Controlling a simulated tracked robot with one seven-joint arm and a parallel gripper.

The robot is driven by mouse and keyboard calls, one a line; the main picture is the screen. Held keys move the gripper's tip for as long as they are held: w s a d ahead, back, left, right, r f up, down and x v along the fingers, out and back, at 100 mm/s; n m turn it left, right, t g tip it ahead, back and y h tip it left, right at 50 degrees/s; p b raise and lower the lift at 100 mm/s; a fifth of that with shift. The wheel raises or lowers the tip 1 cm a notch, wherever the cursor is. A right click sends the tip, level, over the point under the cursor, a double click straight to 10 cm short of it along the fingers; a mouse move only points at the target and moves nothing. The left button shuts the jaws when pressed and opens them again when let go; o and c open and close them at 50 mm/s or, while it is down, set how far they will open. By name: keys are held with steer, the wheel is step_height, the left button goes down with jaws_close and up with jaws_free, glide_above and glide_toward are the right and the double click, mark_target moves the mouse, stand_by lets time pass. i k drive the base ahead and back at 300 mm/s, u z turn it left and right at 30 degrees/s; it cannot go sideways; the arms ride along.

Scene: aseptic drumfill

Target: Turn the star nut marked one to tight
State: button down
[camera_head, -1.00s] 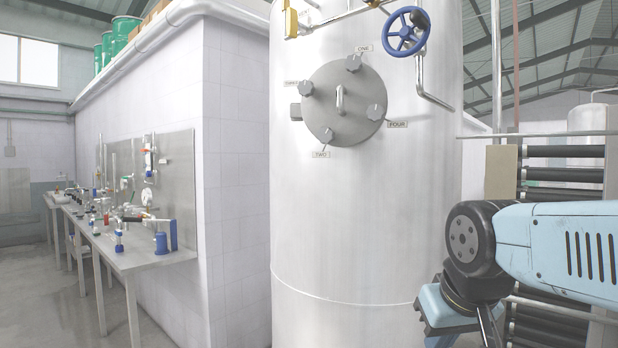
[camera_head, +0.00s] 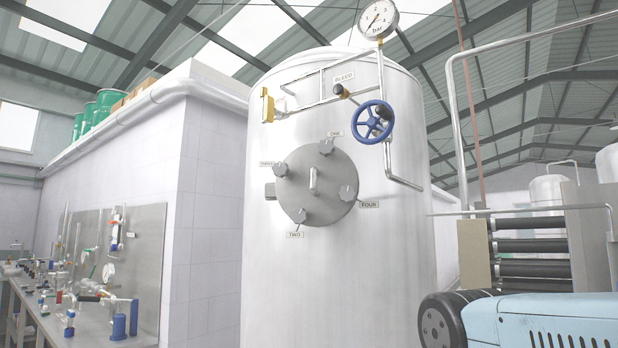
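The star nut marked one (camera_head: 326,146) is a grey knob at the top of a round grey hatch cover (camera_head: 318,210) on the tall steel tank (camera_head: 330,290). A small tag reading ONE (camera_head: 334,134) sits just above it. Three similar nuts sit around the cover: THREE (camera_head: 281,170) at left, TWO (camera_head: 299,216) at lower left and FOUR (camera_head: 348,193) at right. A handle (camera_head: 313,181) stands at the cover's middle. How tight the nut is cannot be seen.
A blue handwheel (camera_head: 373,122) on a bent pipe is close to the right of nut one. A bleed valve (camera_head: 339,90) and a pressure gauge (camera_head: 378,19) are above. A bench (camera_head: 90,325) with fittings stands left. Dark rollers (camera_head: 530,247) are at right.

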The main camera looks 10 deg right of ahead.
mark_target(326, 147)
steer(key=z, duration=1.2)
steer(key=i, duration=0.1)
steer(key=u, duration=2.7)
steer(key=k, duration=0.4)
steer(key=z, duration=1.1)
steer(key=i, duration=0.5)
steer(key=z, duration=0.15)
